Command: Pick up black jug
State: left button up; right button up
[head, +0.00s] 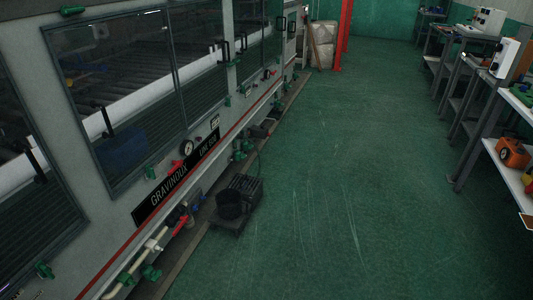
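I cannot make out a black jug for certain in the head view. A black ribbed object (238,196) sits low on the floor beside the machine; it looks more like a motor or pump on a flat base. Neither of my grippers is in view.
A long grey machine (205,160) with glass doors, valves and pipes runs along the left. The green floor (340,200) is clear through the middle. Shelves and benches (475,120) line the right, with an orange item (512,153). Wrapped pale bales (322,45) and a red post (346,30) stand at the back.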

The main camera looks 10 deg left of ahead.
aim_at(229, 201)
jog(key=i+z, duration=0.25)
jog(key=i, duration=1.75)
jog(key=i+u, duration=0.4)
jog(key=i+l+u, duration=0.2)
jog(key=u, duration=0.15)
jog(key=i+l+u, duration=0.65)
jog(key=u, duration=0.15)
